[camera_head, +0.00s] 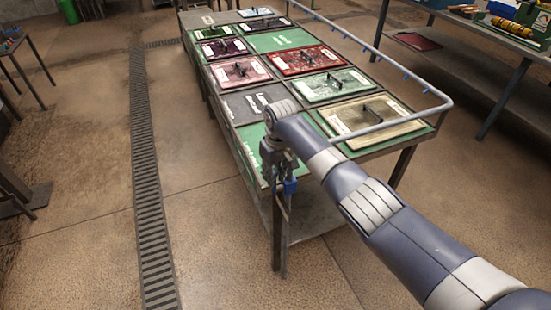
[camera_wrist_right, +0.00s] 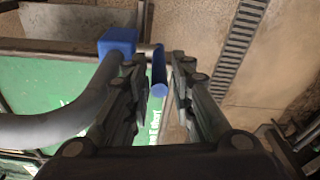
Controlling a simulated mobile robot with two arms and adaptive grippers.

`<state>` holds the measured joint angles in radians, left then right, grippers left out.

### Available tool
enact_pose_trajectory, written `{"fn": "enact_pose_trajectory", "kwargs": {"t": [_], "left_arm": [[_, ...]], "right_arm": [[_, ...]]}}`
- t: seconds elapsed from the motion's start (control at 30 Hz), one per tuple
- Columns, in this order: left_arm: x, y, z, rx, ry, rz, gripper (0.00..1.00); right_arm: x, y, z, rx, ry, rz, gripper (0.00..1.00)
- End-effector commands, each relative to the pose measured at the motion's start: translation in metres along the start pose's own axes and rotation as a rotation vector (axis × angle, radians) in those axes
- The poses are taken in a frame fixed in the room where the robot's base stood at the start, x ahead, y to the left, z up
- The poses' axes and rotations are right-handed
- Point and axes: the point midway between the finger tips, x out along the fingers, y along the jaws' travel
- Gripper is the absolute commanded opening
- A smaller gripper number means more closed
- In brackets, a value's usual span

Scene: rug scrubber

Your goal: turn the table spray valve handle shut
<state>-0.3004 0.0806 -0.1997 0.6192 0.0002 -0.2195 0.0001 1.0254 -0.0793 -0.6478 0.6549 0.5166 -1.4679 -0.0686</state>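The valve has a blue body (camera_wrist_right: 118,40) on the end of a grey pipe at the table's near corner. In the head view a blue part of it (camera_head: 290,187) shows just below my right gripper (camera_head: 279,165). The wrist view shows the blue lever handle (camera_wrist_right: 158,72) between the two dark fingers of my right gripper (camera_wrist_right: 160,75). The handle lies close to the left finger, with a gap to the right finger. Whether it touches the left finger cannot be told. My left gripper is in neither view.
The table (camera_head: 262,165) holds several framed rugs and panels. A floor drain grate (camera_head: 147,185) lies left of the table. A shelf bench (camera_head: 470,85) stands at the right. The left floor is mostly clear.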

Motion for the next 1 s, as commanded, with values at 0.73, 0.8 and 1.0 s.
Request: {"fn": "enact_pose_trajectory", "kwargs": {"t": [0.73,0.8,1.0], "left_arm": [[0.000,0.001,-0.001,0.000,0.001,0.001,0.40],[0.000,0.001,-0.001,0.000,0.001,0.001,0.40],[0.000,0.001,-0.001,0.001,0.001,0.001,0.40]], "right_arm": [[-0.092,0.000,-0.001,0.000,-0.001,0.000,0.22],[-0.092,0.000,-0.001,0.000,-0.001,0.000,0.22],[-0.092,0.000,-0.001,0.000,-0.001,0.000,0.22]]}}
